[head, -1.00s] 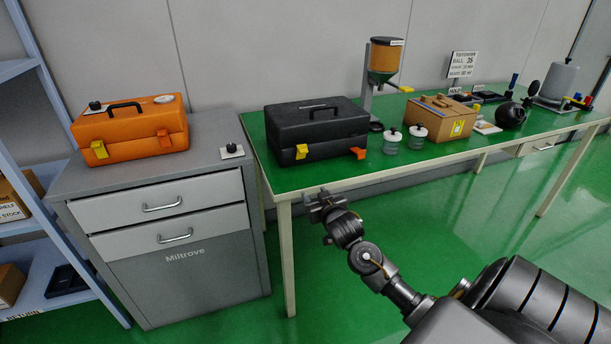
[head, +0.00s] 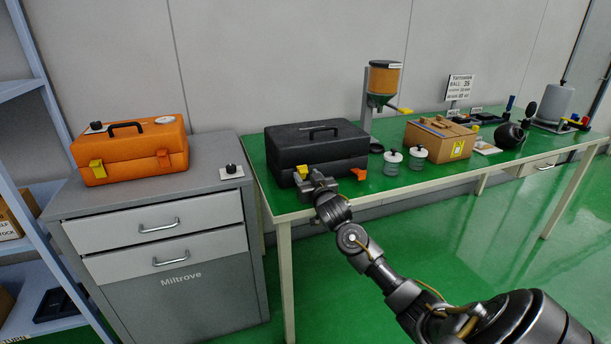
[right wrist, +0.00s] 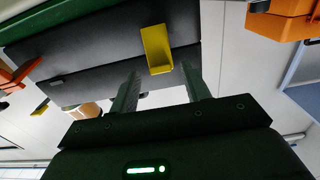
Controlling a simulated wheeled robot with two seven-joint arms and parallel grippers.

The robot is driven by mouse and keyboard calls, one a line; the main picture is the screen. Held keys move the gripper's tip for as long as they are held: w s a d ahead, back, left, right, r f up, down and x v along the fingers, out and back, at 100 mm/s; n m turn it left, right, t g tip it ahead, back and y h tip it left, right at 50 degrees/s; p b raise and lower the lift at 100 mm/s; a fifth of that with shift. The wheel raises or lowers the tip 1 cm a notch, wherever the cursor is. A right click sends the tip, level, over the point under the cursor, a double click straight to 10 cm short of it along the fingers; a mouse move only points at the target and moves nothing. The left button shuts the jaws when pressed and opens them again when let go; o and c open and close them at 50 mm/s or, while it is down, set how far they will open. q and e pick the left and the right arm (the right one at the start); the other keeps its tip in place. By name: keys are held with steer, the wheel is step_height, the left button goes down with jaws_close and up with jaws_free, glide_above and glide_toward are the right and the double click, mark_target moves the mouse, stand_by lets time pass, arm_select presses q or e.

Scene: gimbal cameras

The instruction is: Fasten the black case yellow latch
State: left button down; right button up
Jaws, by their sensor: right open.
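The black case (head: 316,143) stands closed-looking on the green table. Its yellow latch (head: 302,172) is at the left of the front face, partly hidden behind my right gripper (head: 318,184). In the right wrist view the yellow latch (right wrist: 157,48) lies ahead of and between the spread fingers of the right gripper (right wrist: 160,75), which is open and empty. I cannot tell whether a finger touches the latch. The black case's orange latch (head: 358,174) juts out at the right of its front. My left gripper is out of view.
An orange case (head: 131,150) with its own yellow and orange latches stands on the grey cabinet (head: 170,215) at the left. Two lidded jars (head: 392,163) and a cardboard box (head: 440,140) stand right of the black case. The floor in front is clear.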

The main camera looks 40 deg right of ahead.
steer(key=shift+x, duration=0.9)
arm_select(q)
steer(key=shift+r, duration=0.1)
